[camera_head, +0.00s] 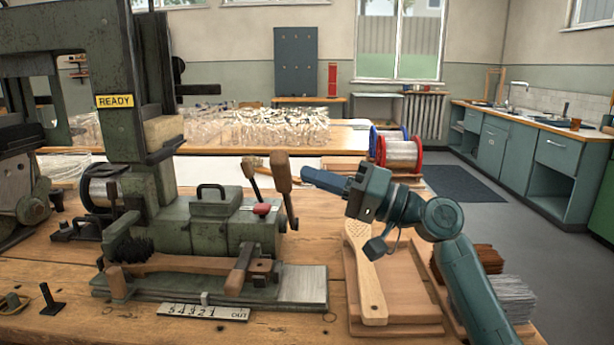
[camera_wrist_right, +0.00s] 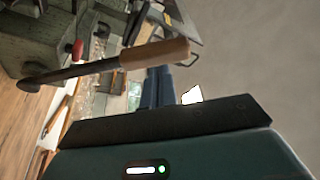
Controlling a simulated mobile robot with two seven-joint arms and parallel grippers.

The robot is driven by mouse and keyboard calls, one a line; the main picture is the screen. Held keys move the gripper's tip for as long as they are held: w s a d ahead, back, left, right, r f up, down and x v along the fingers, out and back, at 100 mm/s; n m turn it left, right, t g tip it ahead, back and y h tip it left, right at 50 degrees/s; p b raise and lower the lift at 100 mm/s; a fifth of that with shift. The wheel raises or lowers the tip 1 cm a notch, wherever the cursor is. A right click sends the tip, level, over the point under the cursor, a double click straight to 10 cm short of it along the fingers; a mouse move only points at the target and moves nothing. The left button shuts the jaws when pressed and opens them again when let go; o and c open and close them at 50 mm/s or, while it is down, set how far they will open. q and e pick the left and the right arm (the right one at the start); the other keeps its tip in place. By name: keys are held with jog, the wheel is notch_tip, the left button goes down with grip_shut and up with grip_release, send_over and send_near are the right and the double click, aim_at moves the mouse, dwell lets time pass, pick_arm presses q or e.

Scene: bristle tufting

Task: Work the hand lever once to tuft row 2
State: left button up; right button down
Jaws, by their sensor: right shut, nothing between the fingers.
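The green tufting machine (camera_head: 190,225) stands on the bench with a yellow READY sign (camera_head: 114,101). Its hand lever (camera_head: 281,173), a dark bar with a brown wooden grip, rises at the machine's right end. My right gripper (camera_head: 308,174) is shut and empty, its blue fingers pointing left just right of the lever grip. In the right wrist view the lever's grip (camera_wrist_right: 154,54) crosses just beyond the shut fingertips (camera_wrist_right: 157,74); I cannot tell whether they touch. A brush body (camera_head: 195,265) with dark bristles lies in the machine's front, above a numbered strip (camera_head: 205,312). My left gripper is not in view.
A pale brush blank (camera_head: 366,280) lies on a wooden board (camera_head: 405,312) right of the machine. Wire spools (camera_head: 402,151) stand behind my right gripper. Bristle bundles (camera_head: 510,298) lie at the right. A red knob (camera_head: 262,208) sits near the lever's base.

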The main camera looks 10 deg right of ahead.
jog(key=v, duration=0.7)
jog(key=shift+w, duration=0.15)
